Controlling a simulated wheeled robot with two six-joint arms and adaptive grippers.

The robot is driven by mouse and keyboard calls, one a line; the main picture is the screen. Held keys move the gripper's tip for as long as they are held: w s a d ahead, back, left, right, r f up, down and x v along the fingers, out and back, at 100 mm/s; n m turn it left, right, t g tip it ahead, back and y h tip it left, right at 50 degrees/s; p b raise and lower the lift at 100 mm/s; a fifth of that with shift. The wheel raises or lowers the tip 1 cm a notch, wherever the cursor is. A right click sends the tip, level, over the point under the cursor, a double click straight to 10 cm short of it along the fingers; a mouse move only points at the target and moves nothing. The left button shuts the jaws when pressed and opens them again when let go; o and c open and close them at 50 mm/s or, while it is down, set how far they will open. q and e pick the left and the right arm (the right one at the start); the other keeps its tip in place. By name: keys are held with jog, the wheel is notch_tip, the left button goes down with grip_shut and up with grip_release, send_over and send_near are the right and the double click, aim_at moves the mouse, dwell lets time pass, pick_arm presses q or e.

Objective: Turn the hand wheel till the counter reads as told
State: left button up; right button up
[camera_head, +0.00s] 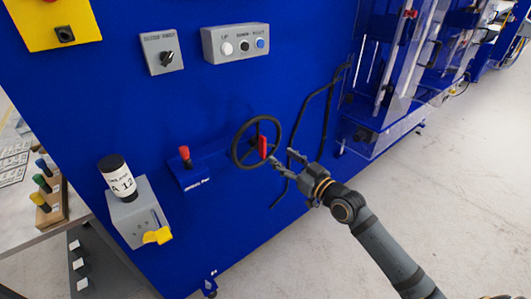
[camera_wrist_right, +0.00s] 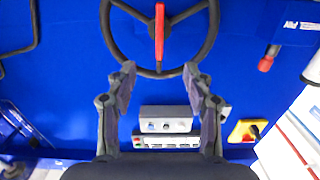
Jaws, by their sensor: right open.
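The black hand wheel (camera_head: 236,150) is mounted on the blue panel, with a red handle (camera_head: 263,147) on it. In the right wrist view the wheel (camera_wrist_right: 207,44) shows at the top with the red handle (camera_wrist_right: 159,28) pointing along its middle. My right gripper (camera_head: 283,157) is open and empty at the lower right of the wheel; in the wrist view its two fingers (camera_wrist_right: 158,80) stand apart just short of the rim, one on each side of the handle's line. I cannot make out a counter reading. My left gripper is not in view.
A red-knobbed lever (camera_head: 185,154) sits left of the wheel. A grey box with a labelled black cylinder (camera_head: 121,179) and yellow lever (camera_head: 158,236) stands further left. A button box (camera_head: 236,44) and selector switch (camera_head: 163,53) are above.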

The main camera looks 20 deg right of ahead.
aim_at(265, 144)
jog(key=x, duration=1)
jog(key=shift+w+b, duration=0.3)
jog(key=shift+b, duration=0.05)
grip_shut()
jog(key=shift+s+f, duration=0.1)
